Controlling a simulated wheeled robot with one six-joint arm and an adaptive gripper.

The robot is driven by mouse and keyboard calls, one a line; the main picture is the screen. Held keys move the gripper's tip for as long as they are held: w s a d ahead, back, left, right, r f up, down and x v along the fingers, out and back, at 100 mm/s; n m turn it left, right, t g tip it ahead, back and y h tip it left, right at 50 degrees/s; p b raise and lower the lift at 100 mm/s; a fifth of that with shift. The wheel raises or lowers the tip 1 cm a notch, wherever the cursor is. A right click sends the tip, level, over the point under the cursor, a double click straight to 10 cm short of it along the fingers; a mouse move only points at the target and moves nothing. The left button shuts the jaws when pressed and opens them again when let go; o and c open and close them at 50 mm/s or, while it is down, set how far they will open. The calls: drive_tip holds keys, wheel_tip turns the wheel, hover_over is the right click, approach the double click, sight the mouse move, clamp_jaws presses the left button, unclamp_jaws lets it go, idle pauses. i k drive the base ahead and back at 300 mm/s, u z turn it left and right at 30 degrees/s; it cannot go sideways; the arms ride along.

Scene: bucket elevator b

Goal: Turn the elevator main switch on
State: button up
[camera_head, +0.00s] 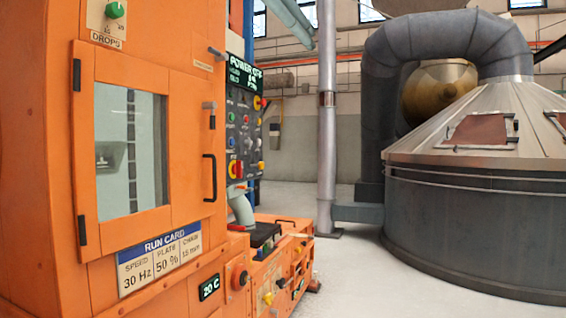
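The orange elevator housing (50,150) fills the left of the view. A dark control panel (245,128) stands at its right edge, seen at a steep angle. It has a small display (243,77) with green and white text, and several coloured buttons and knobs. My gripper is not in view.
A windowed door (132,148) with a black handle (209,178) is on the housing, above a run card (160,258). A green knob (115,10) sits at top. Low orange machinery (275,270) juts out below the panel. A large grey vessel (470,220) stands right. Floor between is clear.

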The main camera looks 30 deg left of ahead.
sight(236, 169)
drive_tip(key=u, duration=0.2)
drive_tip(key=i, duration=1.4)
drive_tip(key=u, duration=1.65)
drive_tip(key=i, duration=0.9)
drive_tip(key=u, duration=0.75)
